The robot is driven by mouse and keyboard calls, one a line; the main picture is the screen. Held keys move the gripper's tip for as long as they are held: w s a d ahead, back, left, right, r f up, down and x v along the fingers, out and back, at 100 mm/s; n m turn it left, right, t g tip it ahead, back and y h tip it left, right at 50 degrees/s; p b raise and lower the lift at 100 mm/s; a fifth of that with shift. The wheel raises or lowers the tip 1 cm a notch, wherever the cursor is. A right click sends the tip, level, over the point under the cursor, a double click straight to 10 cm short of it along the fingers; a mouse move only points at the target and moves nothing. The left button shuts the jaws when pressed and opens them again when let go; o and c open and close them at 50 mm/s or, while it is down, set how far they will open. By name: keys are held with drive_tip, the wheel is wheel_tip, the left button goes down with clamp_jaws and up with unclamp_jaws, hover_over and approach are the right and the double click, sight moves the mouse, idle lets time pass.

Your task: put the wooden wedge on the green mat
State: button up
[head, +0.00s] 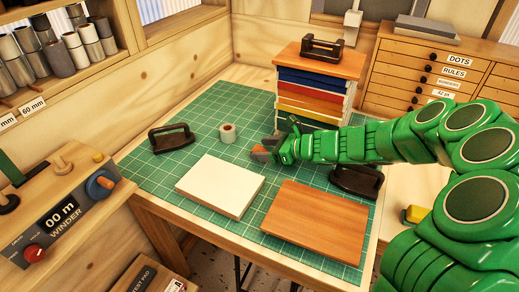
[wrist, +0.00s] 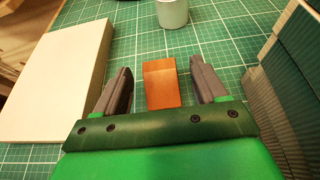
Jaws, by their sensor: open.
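The wooden wedge (wrist: 162,84) is an orange-brown block in the wrist view. It appears to rest on the green mat (wrist: 222,32), with mat showing around it. My gripper (wrist: 161,68) is open, one dark finger on each side of the wedge, with a visible gap at both sides.
A white slab (head: 221,186) and a brown board (head: 315,222) lie on the mat nearby. A small roll (head: 228,133) stands beyond the wedge. A black-handled tool (head: 172,138) is at left, another (head: 356,181) at right.

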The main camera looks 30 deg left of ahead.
drive_tip(key=shift+v, duration=4.75)
drive_tip(key=shift+o, duration=0.3)
